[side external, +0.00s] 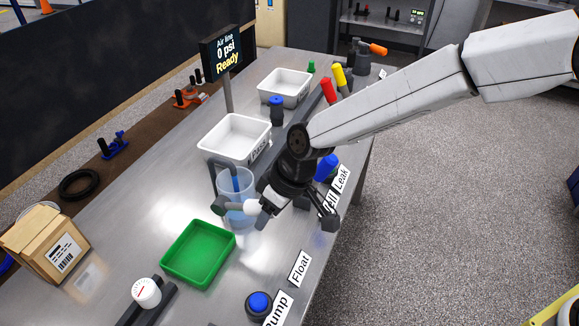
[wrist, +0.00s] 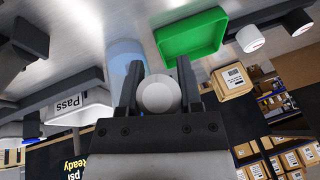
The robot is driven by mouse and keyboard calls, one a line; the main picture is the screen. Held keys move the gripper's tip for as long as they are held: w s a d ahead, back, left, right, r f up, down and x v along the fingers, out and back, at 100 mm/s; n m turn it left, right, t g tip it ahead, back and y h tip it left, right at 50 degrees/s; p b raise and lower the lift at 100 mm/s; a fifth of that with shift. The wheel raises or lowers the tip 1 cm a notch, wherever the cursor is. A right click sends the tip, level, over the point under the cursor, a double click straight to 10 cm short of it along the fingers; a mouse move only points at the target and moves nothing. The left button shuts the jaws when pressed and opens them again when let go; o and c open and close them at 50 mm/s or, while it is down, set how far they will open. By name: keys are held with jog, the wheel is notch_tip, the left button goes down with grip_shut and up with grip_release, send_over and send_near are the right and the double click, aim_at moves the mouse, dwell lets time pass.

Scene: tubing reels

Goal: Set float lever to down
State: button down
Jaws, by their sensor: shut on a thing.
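A white ball knob (side external: 252,207) sits at the end of a short grey lever (side external: 226,205) in front of a clear blue cylinder (side external: 236,182). I take this to be the float lever; the lever looks roughly level. My gripper (side external: 262,204) reaches in from the right and is shut on the knob. In the wrist view the white knob (wrist: 158,96) is between the two dark fingers of my gripper (wrist: 158,84), with the blue cylinder (wrist: 126,55) behind it. A "Float" label (side external: 299,268) lies on the front of the bench.
A green tray (side external: 198,252) is just left of the lever. A white "Pass" bin (side external: 235,138) and another white bin (side external: 285,87) stand behind. A display (side external: 222,50) reads "0 psi Ready".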

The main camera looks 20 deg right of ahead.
jog(key=shift+f+t+y, duration=0.3)
jog(key=shift+f, duration=0.1)
jog(key=shift+s+d, duration=0.1)
jog(key=shift+f+t+y, duration=0.3)
jog(key=shift+f+y, duration=0.05)
jog(key=shift+y, duration=0.05)
jog(key=shift+f, duration=0.25)
dwell(0.3)
jog(key=shift+c, duration=1.3)
grip_release()
jog(key=shift+d, duration=0.1)
jog(key=v, duration=0.7)
jog(key=shift+s+d+r, duration=0.2)
jog(key=shift+r, duration=0.05)
